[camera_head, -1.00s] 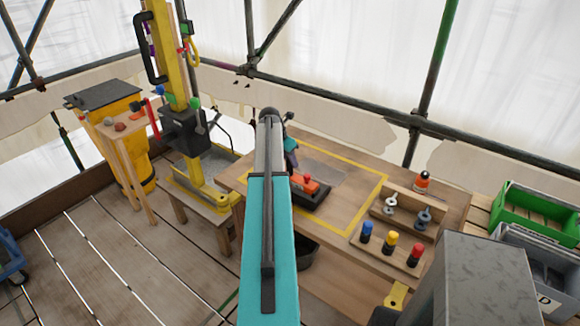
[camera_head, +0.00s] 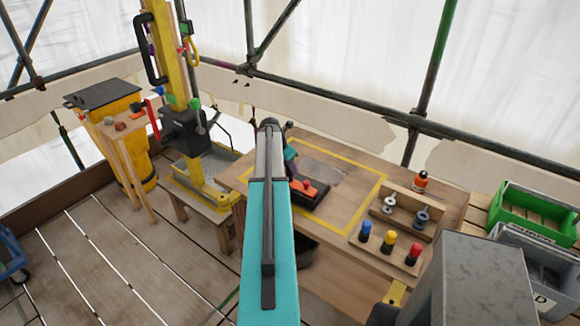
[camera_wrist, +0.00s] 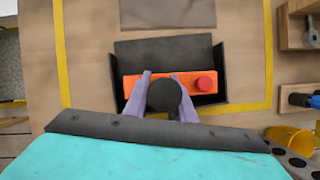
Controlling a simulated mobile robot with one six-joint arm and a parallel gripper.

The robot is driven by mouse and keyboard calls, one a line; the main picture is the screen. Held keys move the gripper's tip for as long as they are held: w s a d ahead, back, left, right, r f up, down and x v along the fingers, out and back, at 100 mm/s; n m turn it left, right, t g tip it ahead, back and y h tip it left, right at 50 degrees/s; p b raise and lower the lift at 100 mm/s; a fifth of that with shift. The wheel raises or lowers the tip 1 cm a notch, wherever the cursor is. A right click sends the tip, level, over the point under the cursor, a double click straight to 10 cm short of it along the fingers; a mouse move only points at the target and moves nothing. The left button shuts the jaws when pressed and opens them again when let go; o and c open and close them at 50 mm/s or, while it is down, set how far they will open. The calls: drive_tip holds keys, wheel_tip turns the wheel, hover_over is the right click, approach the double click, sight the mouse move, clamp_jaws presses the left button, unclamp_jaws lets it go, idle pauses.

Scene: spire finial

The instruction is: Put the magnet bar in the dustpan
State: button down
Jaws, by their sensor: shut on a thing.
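The magnet bar (camera_wrist: 203,86) is an orange block with a red knob. In the wrist view it lies across the black dustpan (camera_wrist: 160,50), between its side walls. In the head view the bar (camera_head: 303,186) shows orange over the dustpan (camera_head: 316,197) on the table. I cannot tell whether the bar touches the dustpan's floor. My gripper (camera_wrist: 163,90) has its two greyish-purple fingers closed around a black round grip standing up from the bar. The fingers and grip cover the bar's middle. In the head view my teal arm hides most of the gripper.
The dustpan lies inside a yellow outline (camera_head: 350,222) on the wooden table. To the right stand a rack with eye bolts (camera_head: 408,212) and blue, yellow and red pegs (camera_head: 389,240). A green crate (camera_head: 533,213) is at far right. A yellow column (camera_head: 165,70) stands left.

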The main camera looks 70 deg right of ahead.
drive_tip(key=c, duration=1.5)
unclamp_jaws()
drive_tip(key=shift+f, duration=0.1)
drive_tip(key=shift+r, duration=0.25)
drive_tip(key=shift+b+v, duration=1.75)
drive_tip(key=shift+v, duration=4.2)
